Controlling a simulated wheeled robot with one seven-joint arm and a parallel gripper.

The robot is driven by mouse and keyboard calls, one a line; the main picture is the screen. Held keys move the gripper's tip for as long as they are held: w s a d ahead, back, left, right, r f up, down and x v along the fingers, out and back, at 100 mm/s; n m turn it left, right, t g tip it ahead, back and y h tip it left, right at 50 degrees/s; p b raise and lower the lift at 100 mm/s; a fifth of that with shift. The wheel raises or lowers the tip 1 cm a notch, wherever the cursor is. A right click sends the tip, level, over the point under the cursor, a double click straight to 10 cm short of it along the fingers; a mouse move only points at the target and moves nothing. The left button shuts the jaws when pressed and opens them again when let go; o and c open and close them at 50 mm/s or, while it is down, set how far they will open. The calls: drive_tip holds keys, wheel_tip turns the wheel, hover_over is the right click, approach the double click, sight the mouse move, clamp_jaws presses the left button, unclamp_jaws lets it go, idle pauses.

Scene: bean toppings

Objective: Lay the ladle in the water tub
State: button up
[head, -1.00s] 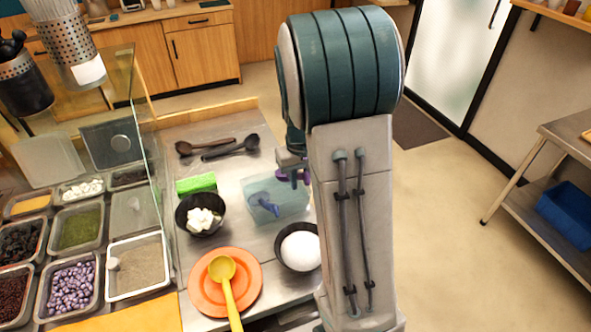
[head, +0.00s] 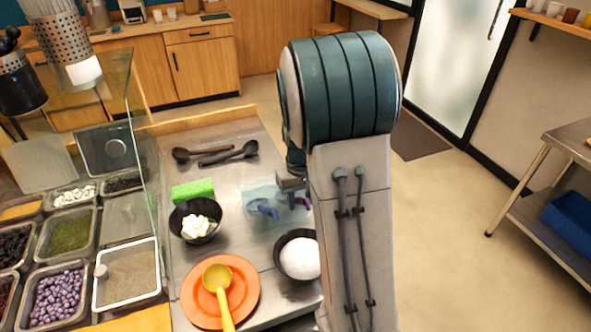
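The water tub (head: 258,222) is a clear, pale blue container on the steel counter, partly hidden by my arm. A blue ladle-like piece (head: 264,209) shows inside it. A small purple piece (head: 297,201) shows at the tub's right side, just below my gripper (head: 291,187); I cannot tell whether it is held. My gripper is low over the tub's right part, and its fingers are mostly hidden by my arm. A yellow ladle (head: 217,285) rests on an orange plate (head: 247,309). Two dark ladles, one brown (head: 190,154) and one black (head: 235,153), lie at the back of the counter.
A green sponge (head: 193,190), a black bowl of white cubes (head: 178,221) and a black bowl with a white mound (head: 281,244) stand close around the tub. A glass guard (head: 140,130) and topping pans (head: 160,284) line the left.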

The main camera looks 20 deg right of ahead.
drive_tip(key=shift+o, duration=0.7)
wheel_tip(320, 180, up, 14)
drive_tip(key=shift+b, duration=0.45)
drive_tip(key=shift+w+f, duration=0.1)
drive_tip(key=s+a+f+t, duration=0.1)
drive_tip(key=s+a, duration=0.3)
drive_tip(key=s, duration=0.5)
drive_tip(key=s+a+f+t, duration=0.1)
drive_tip(key=s+a+t, duration=0.1)
drive_tip(key=s, duration=0.7)
drive_tip(key=shift+s+a, duration=0.2)
drive_tip(key=shift+a, duration=0.7)
